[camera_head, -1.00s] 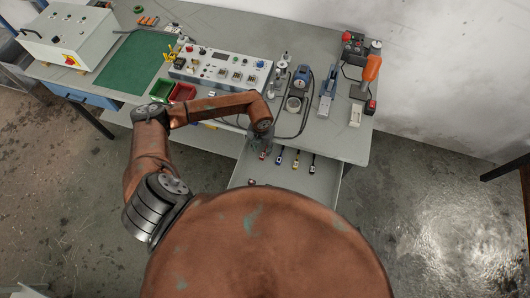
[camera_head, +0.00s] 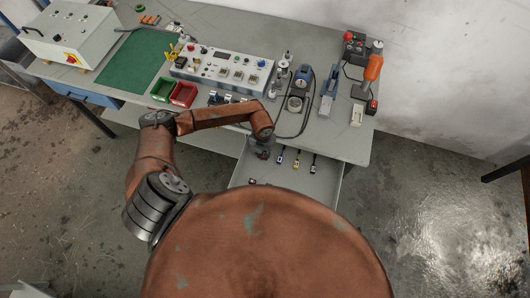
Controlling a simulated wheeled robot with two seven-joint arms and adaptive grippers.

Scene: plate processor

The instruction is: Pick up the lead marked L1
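An open grey drawer (camera_head: 328,182) below the bench top holds several small leads in a row. A blue-marked lead (camera_head: 280,156), a yellow-marked lead (camera_head: 296,160) and a dark-and-white lead (camera_head: 313,164) show there. Their labels are too small to read, so I cannot tell which is L1. My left gripper (camera_head: 261,154) points down over the left end of this row. It hides whatever lies beneath it, and I cannot tell whether its fingers are open or shut. My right gripper is not in view.
The bench top carries a control panel (camera_head: 222,69), a green bin (camera_head: 162,89), a red bin (camera_head: 183,95), a blue-handled press (camera_head: 328,92) and an orange-handled tool (camera_head: 373,68). My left forearm passes close over the bench's front edge. The drawer's right part is mostly clear.

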